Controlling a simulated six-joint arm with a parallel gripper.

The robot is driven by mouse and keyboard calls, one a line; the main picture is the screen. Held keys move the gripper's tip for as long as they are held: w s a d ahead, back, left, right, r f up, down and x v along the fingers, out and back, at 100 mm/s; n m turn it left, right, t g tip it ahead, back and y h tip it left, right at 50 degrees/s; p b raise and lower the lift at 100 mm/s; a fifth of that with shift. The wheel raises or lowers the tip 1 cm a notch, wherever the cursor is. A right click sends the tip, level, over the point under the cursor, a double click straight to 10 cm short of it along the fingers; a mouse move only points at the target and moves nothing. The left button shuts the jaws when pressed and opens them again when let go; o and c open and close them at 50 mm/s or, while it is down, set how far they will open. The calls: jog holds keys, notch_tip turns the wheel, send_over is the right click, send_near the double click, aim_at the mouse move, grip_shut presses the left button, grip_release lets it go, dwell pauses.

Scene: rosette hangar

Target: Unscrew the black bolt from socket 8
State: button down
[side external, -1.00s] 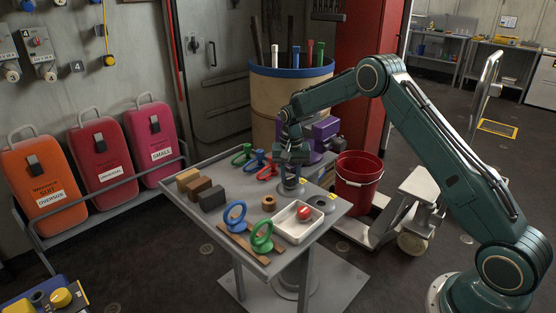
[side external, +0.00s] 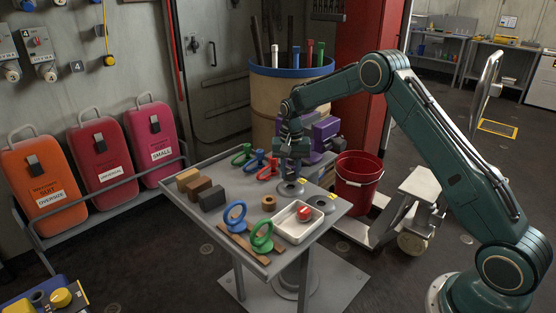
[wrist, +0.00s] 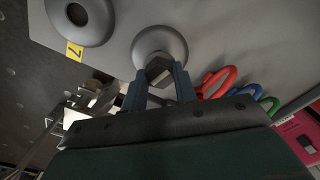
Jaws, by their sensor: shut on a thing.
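My gripper (wrist: 158,82) is shut on the black bolt (wrist: 157,69), with one blue-grey finger on each side of its dark head. In the wrist view the bolt is over a round grey socket (wrist: 160,42); I cannot tell how deep it sits. In the side view my gripper (side external: 292,172) points down above this socket (side external: 290,189) near the table's far right side. The bolt is hard to make out there. The socket's number cannot be read. Another socket (wrist: 80,18), with a yellow tag marked 7, lies beside it.
A red bucket (side external: 358,187) stands beyond the right edge. Red, blue and green handles lie near my fingers.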

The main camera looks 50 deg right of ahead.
aim_at(290, 173)
jog(key=shift+r, duration=0.15)
jog(key=shift+r, duration=2.4)
